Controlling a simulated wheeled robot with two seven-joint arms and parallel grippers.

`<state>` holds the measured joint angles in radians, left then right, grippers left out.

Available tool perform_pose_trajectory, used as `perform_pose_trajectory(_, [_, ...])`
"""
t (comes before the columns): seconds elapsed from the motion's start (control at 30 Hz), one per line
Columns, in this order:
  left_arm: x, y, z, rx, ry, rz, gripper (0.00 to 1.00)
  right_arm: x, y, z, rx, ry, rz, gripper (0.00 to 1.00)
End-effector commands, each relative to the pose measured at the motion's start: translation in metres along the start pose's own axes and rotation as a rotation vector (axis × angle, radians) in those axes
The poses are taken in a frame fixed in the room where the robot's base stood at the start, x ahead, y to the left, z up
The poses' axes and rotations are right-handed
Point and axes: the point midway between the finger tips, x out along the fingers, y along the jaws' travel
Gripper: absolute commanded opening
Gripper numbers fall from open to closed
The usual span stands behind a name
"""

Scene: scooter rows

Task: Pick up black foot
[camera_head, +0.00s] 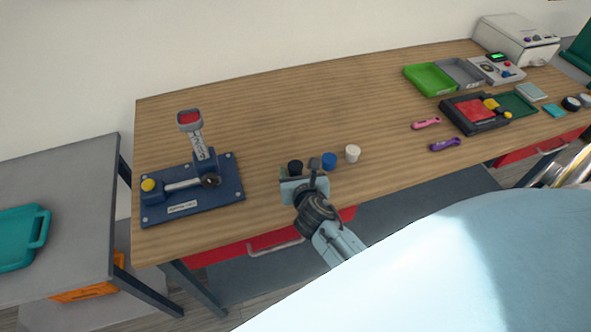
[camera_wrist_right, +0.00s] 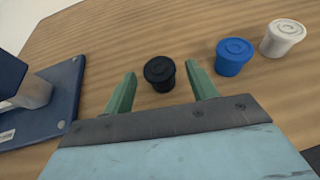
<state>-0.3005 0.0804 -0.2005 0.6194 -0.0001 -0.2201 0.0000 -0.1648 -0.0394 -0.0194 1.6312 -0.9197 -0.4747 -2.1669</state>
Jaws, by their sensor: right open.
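The black foot (camera_head: 295,166) is a small round black piece on the wooden table, at the left end of a short row with a blue foot (camera_head: 329,160) and a white foot (camera_head: 353,153). In the right wrist view the black foot (camera_wrist_right: 160,72) stands between and slightly beyond the two green fingers of my right gripper (camera_wrist_right: 161,90), which is open and empty. The blue foot (camera_wrist_right: 234,57) and white foot (camera_wrist_right: 283,37) are outside the fingers, to the right. In the head view my right gripper (camera_head: 300,178) is at the table's front edge. My left gripper is not in view.
A dark blue fixture (camera_head: 230,190) with a yellow knob stands left of the black foot. Pink (camera_head: 426,123) and purple (camera_head: 445,145) tools, a green tray (camera_head: 430,79) and other parts lie to the right. The back middle of the table is clear.

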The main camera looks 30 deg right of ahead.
Motion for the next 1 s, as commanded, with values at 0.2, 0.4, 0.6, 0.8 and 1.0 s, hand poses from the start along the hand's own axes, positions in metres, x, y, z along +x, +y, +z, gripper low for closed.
perform_pose_trajectory(0.2, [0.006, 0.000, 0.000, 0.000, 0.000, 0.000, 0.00, 0.030, 0.001, -0.002, 0.001, -0.001, 0.000, 0.57])
perform_pose_trajectory(0.4, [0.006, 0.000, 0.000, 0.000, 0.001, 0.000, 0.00, 0.033, 0.001, -0.002, 0.000, 0.001, 0.001, 0.57])
perform_pose_trajectory(0.6, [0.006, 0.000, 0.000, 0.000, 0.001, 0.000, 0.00, 0.033, 0.001, -0.002, 0.001, 0.001, 0.001, 0.43])
perform_pose_trajectory(0.8, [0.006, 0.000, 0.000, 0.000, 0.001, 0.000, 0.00, 0.033, 0.001, -0.002, 0.001, 0.001, 0.001, 0.17])
perform_pose_trajectory(1.0, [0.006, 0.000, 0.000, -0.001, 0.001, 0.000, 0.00, 0.033, 0.001, -0.002, 0.001, 0.000, 0.001, 0.10])
